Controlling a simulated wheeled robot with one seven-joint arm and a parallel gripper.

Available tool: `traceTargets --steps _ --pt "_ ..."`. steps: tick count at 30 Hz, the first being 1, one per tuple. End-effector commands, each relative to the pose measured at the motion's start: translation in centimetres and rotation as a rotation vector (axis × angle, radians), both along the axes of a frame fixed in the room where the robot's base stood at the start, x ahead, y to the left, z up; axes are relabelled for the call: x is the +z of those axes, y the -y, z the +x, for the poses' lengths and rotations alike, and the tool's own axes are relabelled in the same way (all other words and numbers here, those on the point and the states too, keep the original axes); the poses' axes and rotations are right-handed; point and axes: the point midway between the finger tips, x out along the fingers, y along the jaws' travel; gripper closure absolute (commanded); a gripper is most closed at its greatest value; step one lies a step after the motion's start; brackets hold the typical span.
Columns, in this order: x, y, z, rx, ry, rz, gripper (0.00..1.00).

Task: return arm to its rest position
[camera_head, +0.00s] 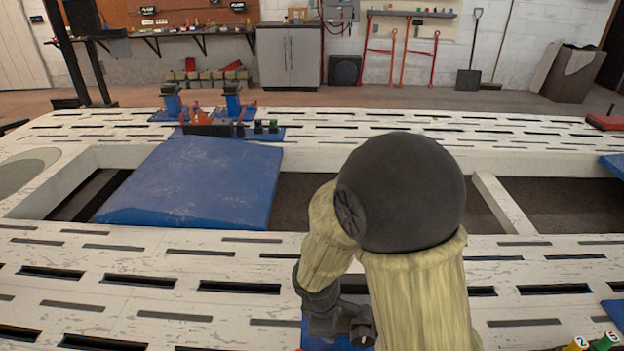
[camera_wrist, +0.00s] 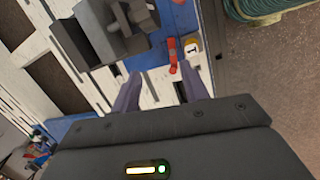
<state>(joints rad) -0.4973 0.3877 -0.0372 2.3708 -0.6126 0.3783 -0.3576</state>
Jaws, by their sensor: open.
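My gripper (camera_wrist: 163,76) shows in the wrist view with its two fingers apart and nothing between them. It points down at the white slotted frame bench (camera_wrist: 155,90). A red-orange piece (camera_wrist: 172,55) and a small white-and-yellow piece (camera_wrist: 191,46) lie beyond the fingertips, near the right finger. A dark grey block-like fixture (camera_wrist: 105,32) on a blue plate is to the upper left of the fingers. In the head view my arm fills the lower middle and hides my gripper and part of the bench (camera_head: 130,255).
In the head view a blue pad (camera_head: 200,180) covers part of an opening at left. Blue stands (camera_head: 233,104) and small coloured parts are along the far rail. Numbered yellow (camera_head: 577,344) and green (camera_head: 605,341) pieces are at lower right. A coiled green hose (camera_wrist: 265,8) is in the wrist view.

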Motion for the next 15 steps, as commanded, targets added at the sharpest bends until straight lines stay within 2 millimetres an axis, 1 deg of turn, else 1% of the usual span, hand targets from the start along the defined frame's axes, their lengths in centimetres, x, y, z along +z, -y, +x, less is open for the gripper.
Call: traceTargets --steps 1,3,6,9,15 --pt "1.1 1.8 -0.2 -0.148 0.021 0.044 0.55" --pt "2.4 3.7 -0.7 -0.351 0.043 0.104 0.55" --pt "4.0 6.1 -1.4 -0.614 0.076 0.181 0.55" --pt "5.1 7.8 -2.2 -0.822 0.103 0.245 0.55" --pt "6.8 10.2 -3.5 -1.139 0.147 0.346 0.55"
